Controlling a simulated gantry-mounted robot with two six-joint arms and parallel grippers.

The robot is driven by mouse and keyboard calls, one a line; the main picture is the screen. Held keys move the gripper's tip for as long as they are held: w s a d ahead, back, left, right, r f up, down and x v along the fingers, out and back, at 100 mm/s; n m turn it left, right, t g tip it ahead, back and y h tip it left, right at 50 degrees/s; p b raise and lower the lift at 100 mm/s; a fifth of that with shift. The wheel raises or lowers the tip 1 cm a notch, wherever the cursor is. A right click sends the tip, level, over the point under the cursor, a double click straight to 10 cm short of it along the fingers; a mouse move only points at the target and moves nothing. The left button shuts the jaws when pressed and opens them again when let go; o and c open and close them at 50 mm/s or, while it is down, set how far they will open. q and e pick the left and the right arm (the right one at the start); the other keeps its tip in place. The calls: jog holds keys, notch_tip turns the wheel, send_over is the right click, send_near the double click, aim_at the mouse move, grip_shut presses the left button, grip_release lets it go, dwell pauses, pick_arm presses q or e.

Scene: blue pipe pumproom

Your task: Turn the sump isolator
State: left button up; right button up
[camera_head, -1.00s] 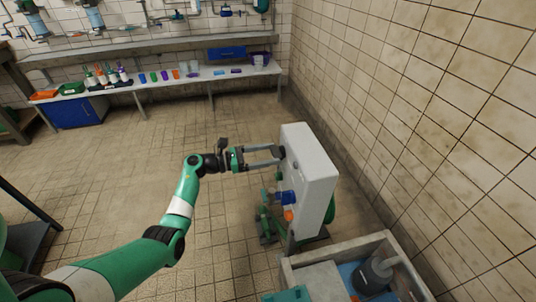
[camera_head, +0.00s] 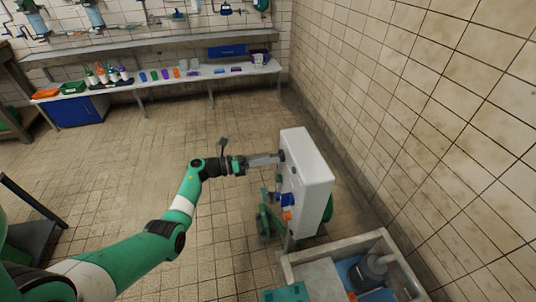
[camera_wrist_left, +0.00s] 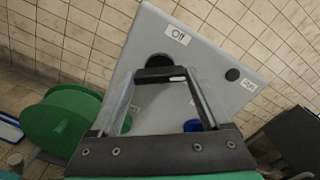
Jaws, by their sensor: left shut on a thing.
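A pale grey box (camera_head: 312,165) stands upright near the right wall, its labelled face toward my left arm. My left gripper (camera_head: 281,157) reaches the upper part of that face from the left. In the left wrist view the face (camera_wrist_left: 208,58) is tilted, with an "Off" label near the top. A black bar handle (camera_wrist_left: 153,73) on a round black base lies across between my left fingertips (camera_wrist_left: 161,77), and the gripper is shut on it. A second label beside the handle is partly hidden by a finger. My right gripper is not in view.
A blue part (camera_head: 287,199) and an orange part (camera_head: 289,215) sit lower on the box face. A green reel (camera_wrist_left: 58,122) lies left in the wrist view. A concrete-rimmed sump (camera_head: 350,246) is in front, the tiled wall close right. Floor to the left is clear.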

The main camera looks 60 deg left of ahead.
pick_arm(q)
jog(key=n+p, duration=0.4)
jog(key=n, duration=0.7)
dwell(0.4)
jog(key=o, duration=1.2)
